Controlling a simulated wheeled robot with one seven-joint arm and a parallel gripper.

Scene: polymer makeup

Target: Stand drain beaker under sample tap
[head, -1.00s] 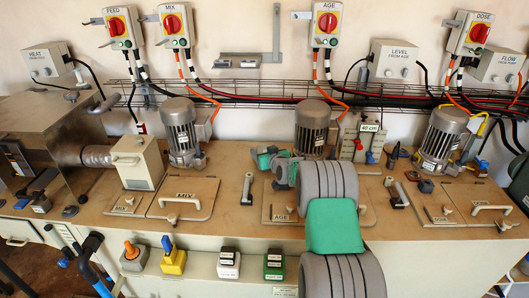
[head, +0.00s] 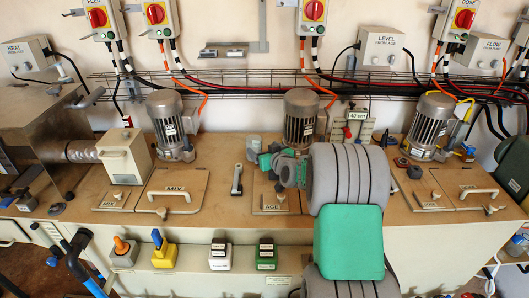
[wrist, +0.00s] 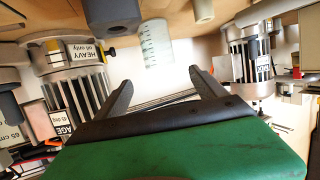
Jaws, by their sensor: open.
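A clear beaker with green graduation marks (wrist: 155,42) shows in the wrist view, which is upside down. It stands on the bench, ahead of and between my fingers and apart from them. In the head view the beaker (head: 254,147) is left of the AGE motor, just behind my gripper (head: 265,160). My gripper is open and empty, its two dark fingers (wrist: 160,77) spread in the wrist view. My arm hides part of the bench. I cannot pick out the sample tap for certain.
The AGE motor (head: 300,117) stands close to the right of the beaker, and the MIX motor (head: 167,122) farther left. A cable tray (head: 230,84) runs along the wall. Bare bench lies around the handle.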

